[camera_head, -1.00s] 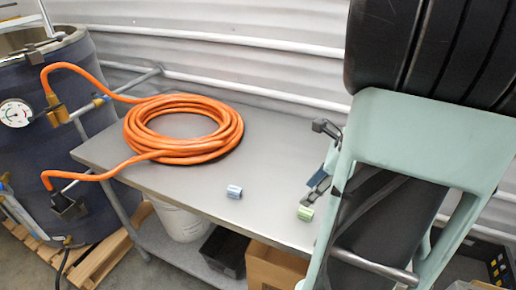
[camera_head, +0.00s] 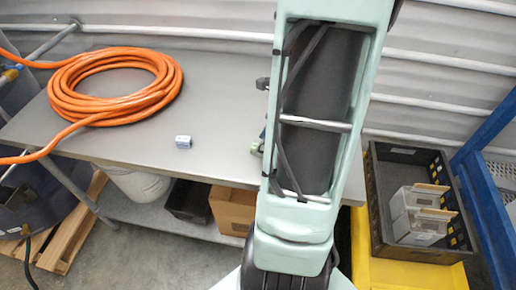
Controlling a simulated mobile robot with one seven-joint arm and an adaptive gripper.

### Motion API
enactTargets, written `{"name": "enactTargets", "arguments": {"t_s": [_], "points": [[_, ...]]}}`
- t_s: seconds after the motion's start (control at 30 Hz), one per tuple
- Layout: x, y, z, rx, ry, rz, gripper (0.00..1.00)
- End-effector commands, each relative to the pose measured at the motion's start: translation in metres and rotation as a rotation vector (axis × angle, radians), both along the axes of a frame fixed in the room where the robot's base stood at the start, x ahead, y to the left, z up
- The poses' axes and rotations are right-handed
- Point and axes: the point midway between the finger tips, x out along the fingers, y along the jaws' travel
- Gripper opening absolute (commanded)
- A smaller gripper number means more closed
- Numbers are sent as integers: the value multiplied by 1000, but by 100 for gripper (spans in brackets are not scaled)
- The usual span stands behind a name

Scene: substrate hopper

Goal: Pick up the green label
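The green label (camera_head: 256,148), a small green roll, is at the front part of the grey metal table (camera_head: 222,95). Only a sliver of it shows at the left edge of my arm, which hides the rest. A small blue-white roll (camera_head: 183,142) lies on the table to its left. My gripper (camera_head: 263,132) is mostly hidden behind my arm. Only small dark and blue bits show close to the green label. I cannot tell whether the fingers touch it or how far apart they are.
A coiled orange hose (camera_head: 115,112) covers the table's left part. Below are a white bucket (camera_head: 138,184), a black bin (camera_head: 189,200) and a cardboard box (camera_head: 232,210). A black crate (camera_head: 378,205) with grey boxes stands at right, beside a blue frame (camera_head: 487,190).

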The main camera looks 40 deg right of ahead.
Motion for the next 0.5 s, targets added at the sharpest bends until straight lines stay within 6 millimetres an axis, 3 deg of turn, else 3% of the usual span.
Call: {"name": "enactTargets", "arguments": {"t_s": [0.17, 0.43, 0.5], "points": [[6, 4, -20, 1, 1, 0, 37], [8, 5, -23, -1, -1, 0, 37], [8, 5, -22, -1, -1, 0, 30]]}}
